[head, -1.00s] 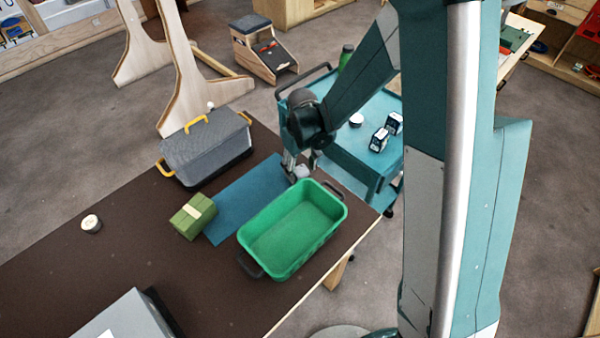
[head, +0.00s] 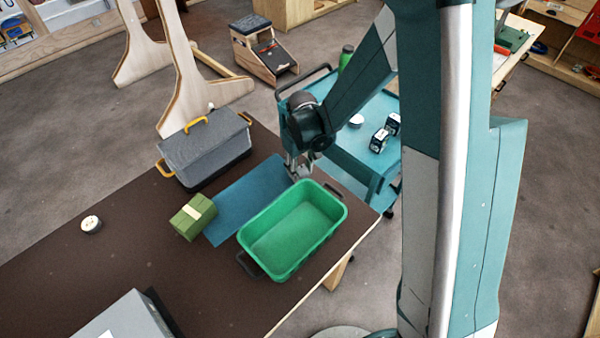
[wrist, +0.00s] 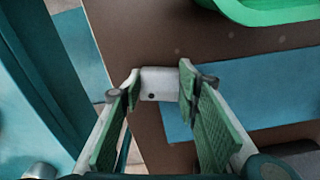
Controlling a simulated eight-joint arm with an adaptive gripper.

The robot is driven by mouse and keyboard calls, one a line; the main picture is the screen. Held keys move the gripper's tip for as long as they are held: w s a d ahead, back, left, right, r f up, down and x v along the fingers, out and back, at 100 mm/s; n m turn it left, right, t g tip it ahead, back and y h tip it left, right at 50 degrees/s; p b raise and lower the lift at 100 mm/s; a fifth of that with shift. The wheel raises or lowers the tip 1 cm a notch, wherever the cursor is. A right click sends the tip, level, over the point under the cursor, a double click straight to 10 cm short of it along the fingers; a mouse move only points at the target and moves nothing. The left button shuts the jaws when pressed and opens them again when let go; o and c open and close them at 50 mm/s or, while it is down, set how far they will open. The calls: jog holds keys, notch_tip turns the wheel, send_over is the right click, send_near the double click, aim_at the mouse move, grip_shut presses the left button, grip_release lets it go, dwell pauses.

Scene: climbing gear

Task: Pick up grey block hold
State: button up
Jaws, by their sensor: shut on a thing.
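The grey block hold (wrist: 158,84) is a pale grey block with a small dark hole. In the wrist view it sits between the green-padded fingertips of my gripper (wrist: 160,88), which is shut on it. In the head view my gripper (head: 299,172) is low at the far right end of the brown table, just behind the green bin and beside the blue mat. The fingers mostly hide the hold there. I cannot tell whether the hold still touches the table.
The green bin (head: 264,266) is close in front of my gripper. The blue mat (head: 238,200), a green block (head: 193,216) and a grey lidded box with yellow handles (head: 205,150) are to the left. A teal cart (head: 350,150) stands beyond the table's edge.

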aim_at(301, 172)
jog(key=shift+r, duration=0.1)
notch_tip(301, 172, up, 10)
jog(key=p, duration=0.1)
dwell(0.8)
